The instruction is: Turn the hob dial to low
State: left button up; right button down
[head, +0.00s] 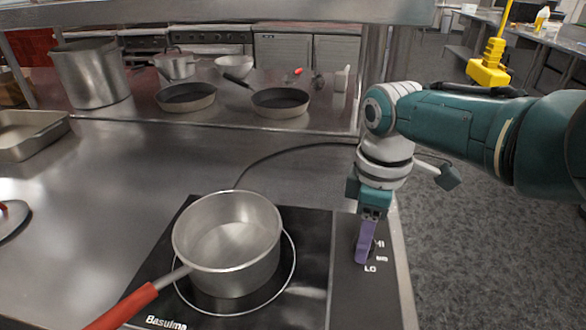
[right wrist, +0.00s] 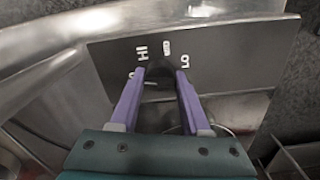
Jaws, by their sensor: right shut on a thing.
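The hob (head: 310,303) is a black glass plate set in the steel counter. Its dial (right wrist: 158,70) is a dark knob on the right-hand panel, with white HI, middle and LO marks around it. My right gripper (head: 364,254) points down with its purple fingers on the dial. In the right wrist view the fingers (right wrist: 160,78) sit on either side of the knob, shut on it. The fingers hide most of the dial in the head view. I cannot tell which mark it points to. My left gripper is not in view.
A steel saucepan (head: 228,232) with a red handle (head: 125,306) stands on the hob ring, left of the dial. A dark cable (head: 290,150) runs over the counter behind. Frying pans (head: 280,101) and pots stand further back. A metal shelf (head: 220,12) overhangs the counter.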

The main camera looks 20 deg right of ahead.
jog(key=m, duration=0.4)
jog(key=shift+m, duration=0.3)
jog(key=m+p, duration=0.1)
jog(key=m, duration=0.3)
jog(key=shift+m, duration=0.3)
jog(key=m, duration=0.4)
jog(key=shift+m, duration=0.3)
jog(key=m, duration=1)
jog(key=shift+m, duration=0.4)
jog(key=m, duration=0.4)
jog(key=shift+m, duration=0.4)
